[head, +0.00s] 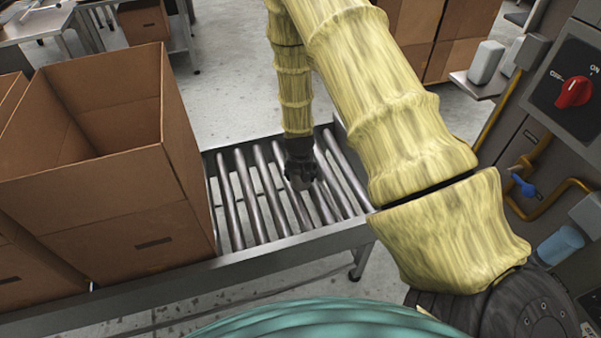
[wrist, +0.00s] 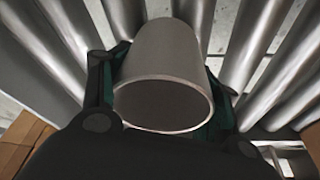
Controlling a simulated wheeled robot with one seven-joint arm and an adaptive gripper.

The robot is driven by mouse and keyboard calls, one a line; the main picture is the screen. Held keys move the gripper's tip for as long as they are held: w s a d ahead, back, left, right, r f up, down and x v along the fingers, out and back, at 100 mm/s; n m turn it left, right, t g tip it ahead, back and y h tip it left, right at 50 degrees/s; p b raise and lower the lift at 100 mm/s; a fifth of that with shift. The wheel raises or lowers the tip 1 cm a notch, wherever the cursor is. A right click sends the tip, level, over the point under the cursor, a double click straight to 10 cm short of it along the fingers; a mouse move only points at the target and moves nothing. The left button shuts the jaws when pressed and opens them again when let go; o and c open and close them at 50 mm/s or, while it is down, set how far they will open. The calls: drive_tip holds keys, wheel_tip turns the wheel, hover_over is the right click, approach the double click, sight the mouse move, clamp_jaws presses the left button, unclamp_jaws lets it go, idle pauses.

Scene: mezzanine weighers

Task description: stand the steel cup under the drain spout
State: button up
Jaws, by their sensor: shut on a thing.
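The steel cup (wrist: 172,52) is a plain grey cup between the two fingers of my gripper (wrist: 168,78) in the wrist view. Its open rim faces the camera, and the rollers lie beyond it. In the head view my gripper (head: 300,172) points down over the roller conveyor, with a small grey part of the cup (head: 301,183) showing below it. I cannot tell if the cup touches the rollers. A yellow pipe (head: 541,209) with a blue valve handle (head: 523,186) is on the machine at the right, well apart from my gripper. I cannot clearly make out its spout end.
An open cardboard box (head: 128,225) stands on the conveyor (head: 243,200) left of my gripper. A blue container (head: 560,245) is by the machine below the pipe. A red switch (head: 573,92) sits above. Bare rollers surround my gripper.

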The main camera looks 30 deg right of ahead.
idle(0.3)
drive_tip(key=o, duration=1.2)
drive_tip(key=shift+c, duration=0.2)
